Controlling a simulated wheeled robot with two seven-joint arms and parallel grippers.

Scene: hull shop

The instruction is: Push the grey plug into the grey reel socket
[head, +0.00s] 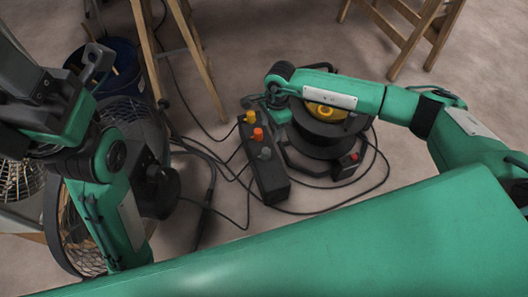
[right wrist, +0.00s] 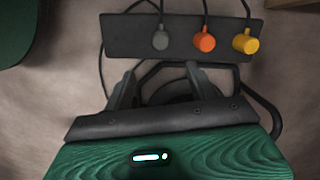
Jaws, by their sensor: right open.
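The grey plug (head: 265,153) stands on the black socket strip (head: 268,185) beside the reel (head: 325,135). It also shows in the right wrist view (right wrist: 160,39), at the left of the row. I cannot tell how deep it sits, and its socket is hidden under it. An orange plug (right wrist: 204,41) and a yellow plug (right wrist: 245,42) stand beside it. My right gripper (right wrist: 163,88) is open and empty, its fingers apart and short of the strip in the wrist view. My left gripper (head: 95,62) is at the upper left, far from the strip; its jaws are unclear.
Black cables loop over the floor around the strip and reel. A floor fan (head: 70,225) stands at the left, partly behind my left arm. A dark blue bucket (head: 123,68) and wooden trestle legs (head: 200,65) stand behind.

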